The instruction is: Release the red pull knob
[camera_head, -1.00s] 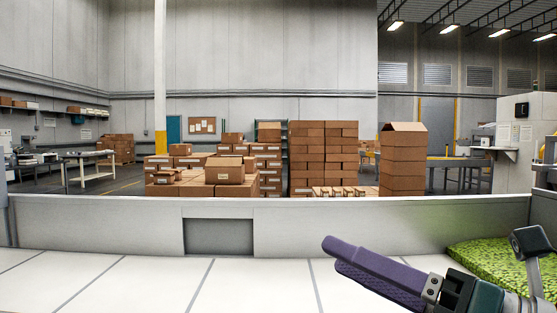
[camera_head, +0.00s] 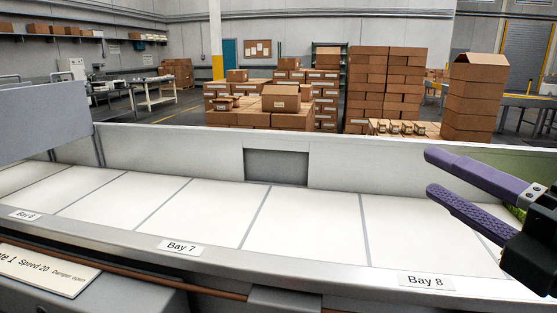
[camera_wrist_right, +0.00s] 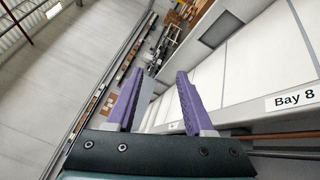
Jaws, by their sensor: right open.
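My right gripper (camera_head: 431,173) is at the right of the head view. Its two purple fingers are apart, with nothing between them. It is above the white trough, over the area behind the Bay 8 label (camera_head: 426,281). In the right wrist view the gripper (camera_wrist_right: 160,73) is also open and empty. No red pull knob shows in either view. My left gripper is not in view.
The white trough floor (camera_head: 205,208) is divided by grey lines, with a Bay 7 label (camera_head: 183,248) on its front rim. A sign plate (camera_head: 45,268) stands at lower left. A copper-coloured rod (camera_head: 200,287) runs below the rim. Cardboard boxes (camera_head: 385,85) stand beyond the back wall.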

